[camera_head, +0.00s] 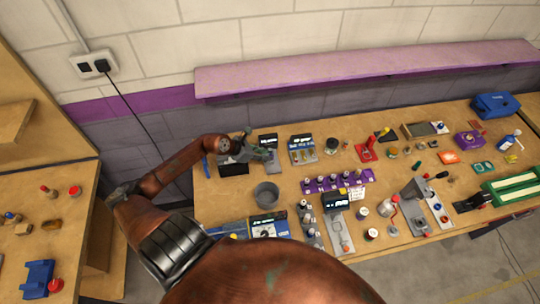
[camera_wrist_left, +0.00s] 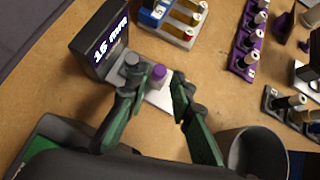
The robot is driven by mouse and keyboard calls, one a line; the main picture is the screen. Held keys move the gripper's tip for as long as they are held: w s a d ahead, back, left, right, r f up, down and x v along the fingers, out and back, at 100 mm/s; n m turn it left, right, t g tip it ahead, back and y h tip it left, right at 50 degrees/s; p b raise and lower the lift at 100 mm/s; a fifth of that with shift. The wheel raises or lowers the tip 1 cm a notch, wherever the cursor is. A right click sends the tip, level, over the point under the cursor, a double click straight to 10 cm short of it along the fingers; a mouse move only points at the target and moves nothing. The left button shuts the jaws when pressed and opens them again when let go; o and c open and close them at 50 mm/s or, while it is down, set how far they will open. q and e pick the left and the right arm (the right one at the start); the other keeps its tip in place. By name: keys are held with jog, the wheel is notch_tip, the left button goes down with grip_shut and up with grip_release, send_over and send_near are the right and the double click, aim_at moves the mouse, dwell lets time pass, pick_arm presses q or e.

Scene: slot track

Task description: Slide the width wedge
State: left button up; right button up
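The slot track is a grey device with a black display (camera_wrist_left: 100,45) reading "15 mm" in the left wrist view. A grey block (camera_wrist_left: 132,68) and a small purple-topped knob (camera_wrist_left: 158,73) stand on its pale base (camera_wrist_left: 160,97). I cannot tell for sure which part is the width wedge. My left gripper (camera_wrist_left: 158,90) is open, with its dark green fingers spread to either side of the knob; contact is not clear. In the head view my left gripper (camera_head: 258,151) is at the device, whose display (camera_head: 268,140) shows behind it. My right gripper is not in view.
A grey cup (camera_wrist_left: 255,152) stands close to the right finger; it also shows in the head view (camera_head: 266,194). A device with several coloured bars (camera_head: 302,148) is to the right. A purple rack (camera_head: 338,181) and many small items fill the table farther right.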

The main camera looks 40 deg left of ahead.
pick_arm(q)
jog(key=shift+x, duration=1.2)
jog(key=shift+w+d+f, duration=0.1)
jog(key=shift+w+f, duration=0.15)
jog(key=shift+w, duration=0.05)
grip_shut()
pick_arm(e)
jog(key=shift+w+r, duration=0.15)
jog(key=shift+w, duration=0.55)
jog(key=shift+w, duration=0.25)
